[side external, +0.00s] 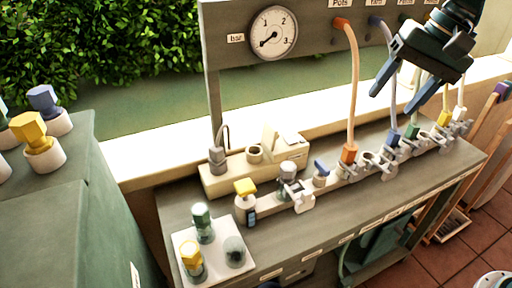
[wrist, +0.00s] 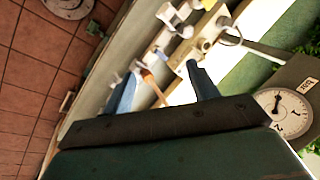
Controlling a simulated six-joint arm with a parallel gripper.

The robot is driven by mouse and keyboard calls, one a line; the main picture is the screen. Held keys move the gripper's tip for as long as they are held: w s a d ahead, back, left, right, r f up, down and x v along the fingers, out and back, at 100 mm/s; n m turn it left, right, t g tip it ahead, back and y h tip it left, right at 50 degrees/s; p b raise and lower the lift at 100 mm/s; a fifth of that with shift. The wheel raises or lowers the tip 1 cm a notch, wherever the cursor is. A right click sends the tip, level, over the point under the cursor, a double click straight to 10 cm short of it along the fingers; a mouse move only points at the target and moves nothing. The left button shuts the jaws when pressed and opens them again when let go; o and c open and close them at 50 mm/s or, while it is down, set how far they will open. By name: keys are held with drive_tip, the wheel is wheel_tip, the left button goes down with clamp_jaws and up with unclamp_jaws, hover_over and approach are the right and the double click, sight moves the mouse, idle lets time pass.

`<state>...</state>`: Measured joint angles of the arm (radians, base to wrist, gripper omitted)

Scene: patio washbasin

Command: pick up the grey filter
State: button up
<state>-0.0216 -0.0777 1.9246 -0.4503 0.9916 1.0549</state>
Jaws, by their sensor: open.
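Several grey pieces show in the side view, and I cannot tell for sure which is the grey filter. Another grey piece (side external: 217,160) stands at the left end of a cream box. A grey, bowl-like piece (side external: 287,173) sits on the row of fittings. My gripper (side external: 394,102) is open and empty, high above the right part of the bench. Its two fingers also show in the wrist view (wrist: 163,86).
A cream box (side external: 262,166) stands at the back of the bench (side external: 335,222). An orange hose (side external: 353,85) hangs from the panel between my gripper and the cream box. A round gauge (side external: 273,33) is on the panel. A green cabinet (side external: 60,215) stands at the left.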

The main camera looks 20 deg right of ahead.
drive_tip(key=w+a+f+m+g+y, duration=0.1)
drive_tip(key=w+a+f+m, duration=0.1)
drive_tip(key=w, duration=0.3)
drive_tip(key=w+a+f+m+g, duration=0.1)
drive_tip(key=w+a+f+m, duration=0.15)
drive_tip(key=w, duration=0.25)
drive_tip(key=m+g, duration=0.2)
drive_tip(key=m, duration=0.2)
approach(290, 165)
drive_tip(key=r, duration=0.1)
drive_tip(key=d+r, duration=0.1)
drive_tip(key=r, duration=0.1)
drive_tip(key=shift+w+d+n+y, duration=0.15)
drive_tip(key=shift+d+n+y, duration=0.05)
drive_tip(key=shift+n+y, duration=0.1)
drive_tip(key=shift+f, duration=0.1)
drive_tip(key=shift+x, duration=4.25)
drive_tip(key=shift+f, duration=0.1)
drive_tip(key=shift+x, duration=2.5)
drive_tip(key=shift+c, duration=0.5)
drive_tip(key=c, duration=1)
